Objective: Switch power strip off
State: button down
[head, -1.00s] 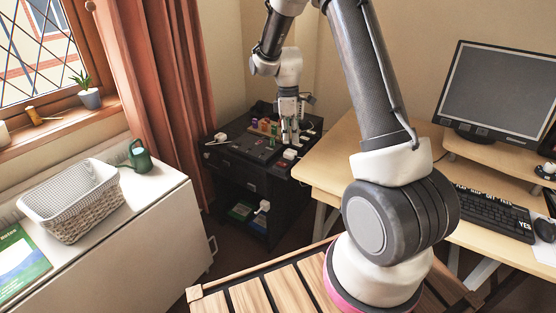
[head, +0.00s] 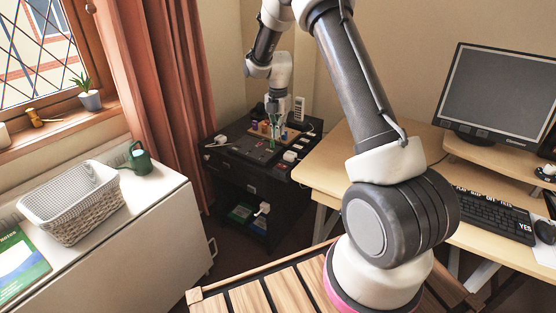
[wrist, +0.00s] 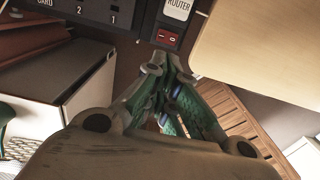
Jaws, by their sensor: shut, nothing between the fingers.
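In the wrist view, a red rocker switch (wrist: 166,38) with white marks sits at the end of a dark strip, beside a white ROUTER label (wrist: 178,9). I cannot tell which side of the rocker is pressed. My gripper (wrist: 157,63) is shut and empty, its fingertips just below the switch in the picture. Contact is not clear. In the head view, my gripper (head: 274,143) points down over the top of the black cabinet (head: 240,172). White plugs (head: 290,156) sit along the cabinet's right side; the switch is too small to make out there.
A panel marked CARD, 1 and 2 (wrist: 85,14) lies left of the switch in the wrist view. Coloured items on a wooden holder (head: 262,130) stand behind my gripper. The desk (head: 325,165) edges in close on the right. A white basket (head: 75,205) is on the left cabinet.

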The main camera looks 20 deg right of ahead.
aim_at(278, 169)
notch_tip(278, 169, down, 14)
dwell(0.6)
jog(key=shift+f, duration=0.1)
jog(key=shift+f, duration=0.2)
jog(key=shift+s+d+r, duration=0.25)
jog(key=shift+s+d, duration=0.15)
jog(key=shift+s, duration=0.2)
dwell(0.3)
